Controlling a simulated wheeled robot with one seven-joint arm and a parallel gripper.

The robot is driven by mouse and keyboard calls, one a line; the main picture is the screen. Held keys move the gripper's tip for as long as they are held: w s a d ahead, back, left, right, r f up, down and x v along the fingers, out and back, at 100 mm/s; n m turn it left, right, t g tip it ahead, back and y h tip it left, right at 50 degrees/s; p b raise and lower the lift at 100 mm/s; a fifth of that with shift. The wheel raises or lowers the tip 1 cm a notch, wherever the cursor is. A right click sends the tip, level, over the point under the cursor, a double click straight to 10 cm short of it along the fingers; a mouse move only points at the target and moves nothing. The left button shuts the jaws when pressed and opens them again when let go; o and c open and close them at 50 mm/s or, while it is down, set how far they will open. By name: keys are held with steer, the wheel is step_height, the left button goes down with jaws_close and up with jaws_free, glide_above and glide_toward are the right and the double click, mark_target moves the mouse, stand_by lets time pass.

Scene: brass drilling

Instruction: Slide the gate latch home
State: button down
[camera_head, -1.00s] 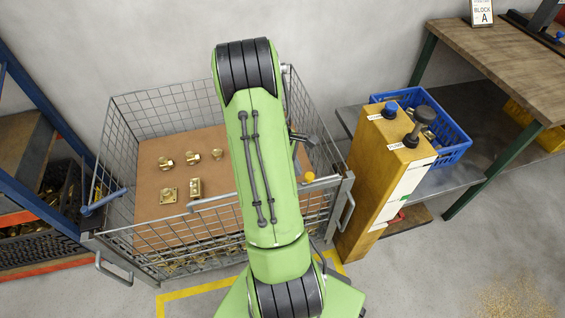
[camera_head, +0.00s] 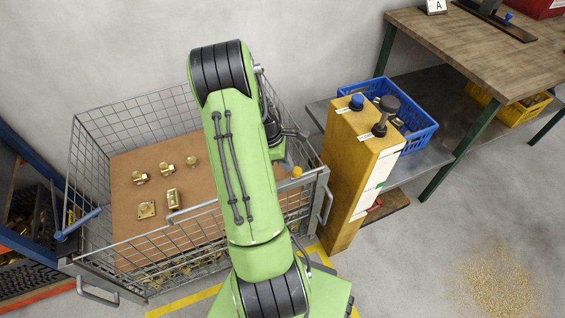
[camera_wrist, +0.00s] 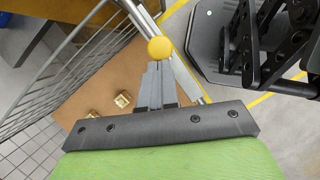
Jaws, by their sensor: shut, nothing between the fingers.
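The gate latch shows as a yellow knob (camera_head: 296,172) at the right end of the wire cage's front top rail, close to the corner. In the wrist view the knob (camera_wrist: 160,48) stands just beyond my gripper (camera_wrist: 157,68), whose grey fingers are shut together and empty. The fingertips and knob nearly meet in the picture; I cannot tell whether they touch. In the head view my green arm hides part of the gate, and the fingers cannot be made out. The latch bolt and its catch are not clear.
The wire cage (camera_head: 90,140) holds a brown board (camera_head: 125,170) with several brass parts. Behind are a blue crate (camera_head: 415,138) and workbench (camera_head: 470,50).

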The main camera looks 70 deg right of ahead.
steer(key=w+a+r+p, duration=0.2)
steer(key=w+r+p, duration=0.1)
steer(key=w+r, duration=0.4)
step_height(320, 180, up, 3)
steer(key=shift+a+f+p, duration=0.15)
steer(key=shift+a+p, duration=0.05)
steer(key=shift+p, duration=0.2)
steer(key=shift+w, duration=0.1)
